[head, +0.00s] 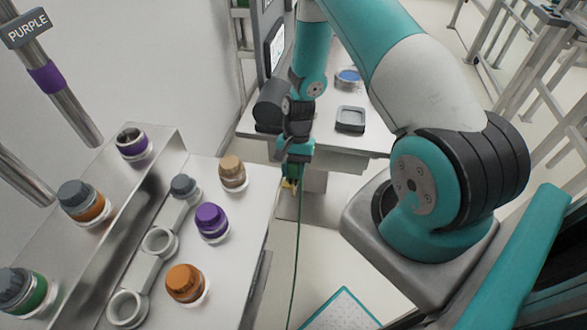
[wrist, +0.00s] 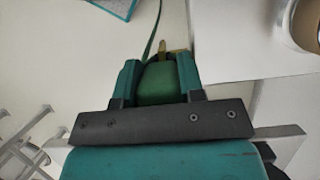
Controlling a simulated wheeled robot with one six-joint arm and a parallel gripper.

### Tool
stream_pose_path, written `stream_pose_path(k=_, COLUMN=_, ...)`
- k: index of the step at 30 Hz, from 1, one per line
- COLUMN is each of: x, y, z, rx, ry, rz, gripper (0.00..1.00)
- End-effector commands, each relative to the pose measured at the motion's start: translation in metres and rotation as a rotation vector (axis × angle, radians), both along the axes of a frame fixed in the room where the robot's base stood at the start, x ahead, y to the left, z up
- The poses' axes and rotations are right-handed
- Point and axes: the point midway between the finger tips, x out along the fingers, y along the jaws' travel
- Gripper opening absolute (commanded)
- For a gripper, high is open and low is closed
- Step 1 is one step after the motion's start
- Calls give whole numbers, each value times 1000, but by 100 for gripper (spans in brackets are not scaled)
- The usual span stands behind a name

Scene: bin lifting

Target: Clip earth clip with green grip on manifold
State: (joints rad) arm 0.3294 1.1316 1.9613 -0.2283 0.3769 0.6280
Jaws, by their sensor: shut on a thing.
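My gripper (head: 290,178) hangs near the picture's middle in the head view, in the gap between the left table and the back table. It is shut on the earth clip. The clip's green grip (wrist: 157,84) sits between both fingers in the wrist view, with its brass-coloured tip (wrist: 161,47) beyond them. A thin green cable (head: 296,250) runs from the clip down toward the floor. No part is clearly marked as the manifold; steel pipes (head: 68,95), one with a purple band and a "PURPLE" sign, stand at the upper left.
The left table (head: 235,245) holds purple, orange and tan capped fittings and a grey ringed holder (head: 128,308). A steel ledge (head: 75,262) beside it carries more capped fittings. The back table (head: 378,137) holds a grey tray (head: 350,118) and a blue-topped dish (head: 348,77).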

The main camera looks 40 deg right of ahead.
Motion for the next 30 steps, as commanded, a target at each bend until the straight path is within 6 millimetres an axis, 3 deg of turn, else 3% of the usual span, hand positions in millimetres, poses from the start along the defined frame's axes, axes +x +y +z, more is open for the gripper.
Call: stream_pose_path(k=30, x=0, y=0, z=-11, rx=0, ry=0, rz=0, gripper=4)
